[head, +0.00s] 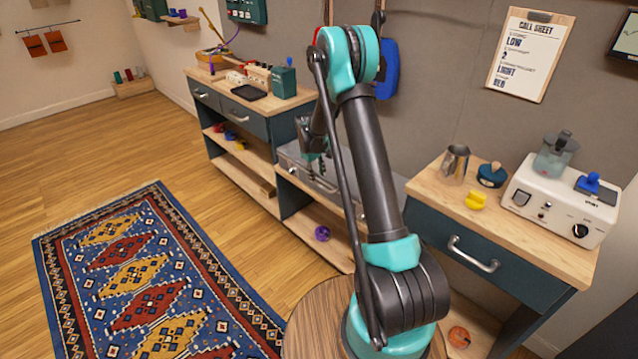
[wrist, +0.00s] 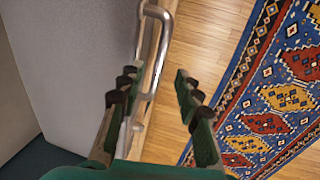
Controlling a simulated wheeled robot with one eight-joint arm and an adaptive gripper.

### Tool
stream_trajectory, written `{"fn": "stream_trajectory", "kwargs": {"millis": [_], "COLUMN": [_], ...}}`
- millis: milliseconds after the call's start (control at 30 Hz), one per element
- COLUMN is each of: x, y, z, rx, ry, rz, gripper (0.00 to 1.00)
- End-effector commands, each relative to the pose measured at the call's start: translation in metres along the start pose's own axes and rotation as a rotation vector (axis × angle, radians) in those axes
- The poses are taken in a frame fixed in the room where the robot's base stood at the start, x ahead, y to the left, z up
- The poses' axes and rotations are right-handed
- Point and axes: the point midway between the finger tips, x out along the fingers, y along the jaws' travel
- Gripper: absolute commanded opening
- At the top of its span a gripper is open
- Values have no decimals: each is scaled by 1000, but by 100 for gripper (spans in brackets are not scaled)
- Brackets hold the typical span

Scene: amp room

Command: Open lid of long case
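The long grey case (head: 289,159) lies on the low middle section of the cabinet in the head view, partly hidden behind my arm. Its lid looks shut. In the wrist view its grey surface (wrist: 75,50) fills the left side. A bent metal handle (wrist: 164,47) stands along the case's edge. My gripper (wrist: 155,82) is open, with green fingers and dark tips. The handle's near part lies between the fingers in the picture; I cannot tell whether they touch it. In the head view my gripper (head: 318,163) is small and partly hidden over the case.
A cabinet with drawers (head: 247,118) stands left of the case, carrying a tray and small boxes. A drawer unit (head: 515,268) with a white appliance (head: 556,204) stands right. A purple ball (head: 322,233) sits on the shelf below. The patterned rug (head: 150,275) and open floor lie left.

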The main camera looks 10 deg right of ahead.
Motion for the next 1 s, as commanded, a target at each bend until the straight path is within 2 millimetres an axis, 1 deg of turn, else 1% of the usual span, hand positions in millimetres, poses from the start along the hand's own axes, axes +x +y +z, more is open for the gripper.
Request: {"fn": "stream_trajectory", "kwargs": {"millis": [33, 100, 200, 300, 467, 700, 900, 967, 1000], "x": [10, 22, 34, 43, 49, 49, 49, 49, 49], "y": [0, 0, 0, 0, 0, 0, 0, 0, 0], "z": [0, 0, 0, 0, 0, 0, 0, 0, 0], "rx": [1, 1, 1, 1, 0, 0, 0, 0, 0], "ry": [0, 0, 0, 0, 0, 0, 0, 0, 0], "rz": [0, 0, 0, 0, 0, 0, 0, 0, 0], "gripper": [34, 34, 34, 34, 34, 34, 9, 2, 0]}}
